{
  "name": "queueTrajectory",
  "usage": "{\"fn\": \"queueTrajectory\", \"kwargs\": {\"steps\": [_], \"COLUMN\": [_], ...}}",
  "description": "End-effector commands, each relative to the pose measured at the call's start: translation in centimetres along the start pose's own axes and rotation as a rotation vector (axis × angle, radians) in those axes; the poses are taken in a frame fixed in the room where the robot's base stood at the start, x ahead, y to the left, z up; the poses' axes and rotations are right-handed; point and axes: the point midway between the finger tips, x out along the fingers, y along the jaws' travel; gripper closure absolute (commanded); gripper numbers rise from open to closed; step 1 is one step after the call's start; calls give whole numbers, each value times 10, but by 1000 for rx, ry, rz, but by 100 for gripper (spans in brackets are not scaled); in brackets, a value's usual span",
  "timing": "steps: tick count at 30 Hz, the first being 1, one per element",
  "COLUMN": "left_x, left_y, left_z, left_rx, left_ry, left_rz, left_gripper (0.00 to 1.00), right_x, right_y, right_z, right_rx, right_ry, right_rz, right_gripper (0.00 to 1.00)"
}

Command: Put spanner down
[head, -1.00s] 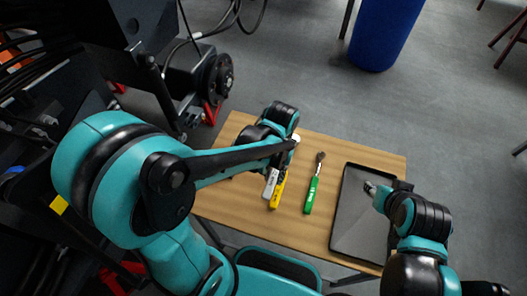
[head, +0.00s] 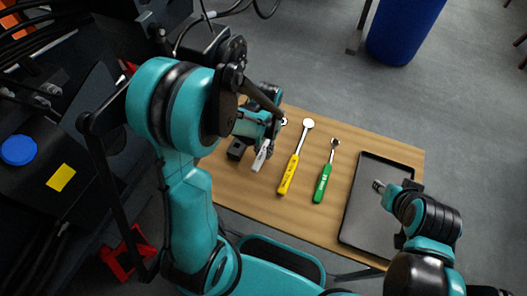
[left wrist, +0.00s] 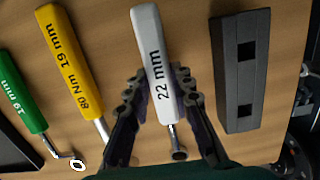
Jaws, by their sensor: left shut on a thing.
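The spanner with a light grey handle marked 22 mm (left wrist: 158,65) is between the fingers of my left gripper (left wrist: 165,100), which is shut on it. In the head view the grey handle (head: 261,157) sticks out below my left gripper (head: 266,140), over or on the left part of the wooden table (head: 240,190). I cannot tell whether it touches the table. A yellow-handled spanner marked 19 mm (head: 289,175) and a green-handled one (head: 322,184) lie to its right. My right gripper (head: 378,186) is above the black tray; its jaw state is unclear.
The black tray (head: 350,233) lies on the table's right part. A dark block with square holes (left wrist: 238,70) is just right of the grey spanner in the left wrist view. Dark machinery (head: 50,120) fills the left. A blue bin (head: 400,35) stands on the floor behind.

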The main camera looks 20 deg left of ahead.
Motion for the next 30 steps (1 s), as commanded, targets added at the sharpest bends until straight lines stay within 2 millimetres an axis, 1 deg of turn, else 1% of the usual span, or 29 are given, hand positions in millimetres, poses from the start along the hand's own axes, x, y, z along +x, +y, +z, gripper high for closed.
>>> {"fn": "queueTrajectory", "kwargs": {"steps": [4,8,9,10,11,19,22,26,30], "left_x": [-2,2,2,1,1,1,-3,-23,-56], "left_y": [0,0,0,0,0,0,0,0,0], "left_z": [0,0,0,0,0,0,0,1,1], "left_rx": [0,0,0,0,0,0,0,0,0], "left_ry": [0,0,0,0,0,0,0,0,0], "left_rz": [0,0,0,0,0,0,0,0,0], "left_gripper": [100,100,70,62,57,57,57,57,57], "right_x": [-1,2,1,1,1,1,-2,-10,-20], "right_y": [0,0,0,0,0,0,0,0,0], "right_z": [-1,1,1,1,1,0,-2,-7,-15], "right_rx": [0,0,0,0,0,0,0,0,0], "right_ry": [0,0,0,0,0,0,0,0,0], "right_rz": [0,0,0,0,0,0,0,0,0], "right_gripper": [60,60,60,60,60,60,60,60,60]}}
